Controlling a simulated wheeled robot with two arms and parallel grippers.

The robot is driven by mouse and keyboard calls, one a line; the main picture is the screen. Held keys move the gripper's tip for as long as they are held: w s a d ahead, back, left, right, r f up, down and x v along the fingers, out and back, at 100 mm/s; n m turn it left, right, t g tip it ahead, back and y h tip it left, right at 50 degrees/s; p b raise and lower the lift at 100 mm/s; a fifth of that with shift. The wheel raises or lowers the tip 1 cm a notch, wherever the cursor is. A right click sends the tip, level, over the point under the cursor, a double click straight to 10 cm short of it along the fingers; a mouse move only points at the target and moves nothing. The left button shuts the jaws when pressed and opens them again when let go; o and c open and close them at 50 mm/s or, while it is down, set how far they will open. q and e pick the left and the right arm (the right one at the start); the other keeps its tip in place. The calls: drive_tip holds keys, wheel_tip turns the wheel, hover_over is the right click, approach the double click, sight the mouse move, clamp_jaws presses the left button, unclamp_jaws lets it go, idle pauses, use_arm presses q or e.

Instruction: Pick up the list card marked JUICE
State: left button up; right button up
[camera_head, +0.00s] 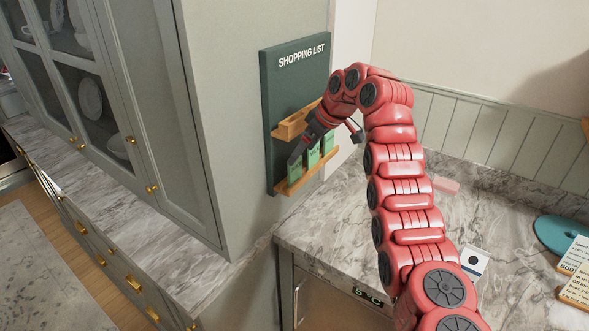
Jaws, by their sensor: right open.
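A dark green board titled SHOPPING LIST (304,60) is fixed to the side of the cabinet. Several small green cards stand on its lower wooden ledge, among them a left one (294,173), a middle one (313,157) and a right one (328,143). Their lettering is too small to read, so I cannot tell which is marked JUICE. My right gripper (301,153) is open in front of the left and middle cards, pointing down to the left and partly covering them. I cannot tell whether it touches a card. My left gripper is out of view.
An upper wooden ledge (291,125) sits above the cards, close to my right gripper. A marble counter (330,235) lies below the board. A teal round object (562,236) and printed cards (577,286) are at the right. Cabinets stand at the left.

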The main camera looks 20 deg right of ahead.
sight(298, 181)
drive_tip(key=p+x, duration=0.1)
drive_tip(key=x, duration=0.2)
drive_tip(key=shift+a+f+p, duration=0.1)
drive_tip(key=shift+f+p, duration=0.05)
drive_tip(key=shift+p, duration=0.25)
drive_tip(key=shift+w+f, duration=0.1)
drive_tip(key=shift+f, duration=0.05)
clamp_jaws()
